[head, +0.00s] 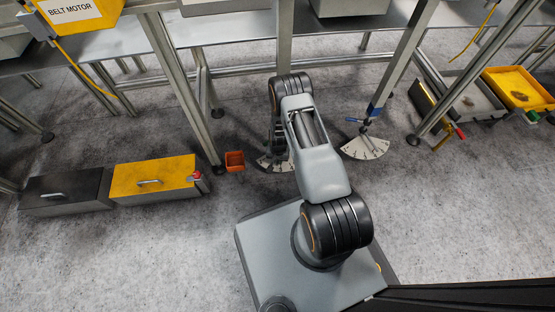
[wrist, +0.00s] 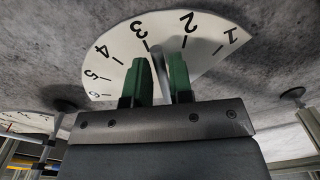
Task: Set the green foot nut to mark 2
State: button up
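The dial plate (wrist: 120,60) in the wrist view is a white fan on the floor, marked 1 to 6 and seen upside down. My gripper (wrist: 162,78) has two green-faced fingers standing apart over the dial. A narrow grey bar (wrist: 160,72) shows between them, pointing between marks 2 and 3. I cannot tell whether the fingers touch it. No green nut can be told apart from the fingers. In the head view, my arm hides the gripper and part of a dial (head: 277,166). A second dial (head: 366,148) lies to the right, under a blue fitting (head: 368,121).
A yellow drawer box (head: 153,177) and a dark one (head: 62,188) are farther left. Table legs (head: 186,92) rise close by. A yellow tray (head: 517,88) is at right. The front floor is clear.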

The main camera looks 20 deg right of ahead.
jog(key=shift+o, duration=1.4)
jog(key=shift+r, duration=0.1)
notch_tip(320, 180, up, 14)
jog(key=p, duration=0.5)
jog(key=shift+d+f+p, duration=0.15)
jog(key=shift+f+p, duration=0.05)
jog(key=shift+p, duration=0.15)
jog(key=shift+s, duration=0.1)
jog(key=shift+c, duration=0.4)
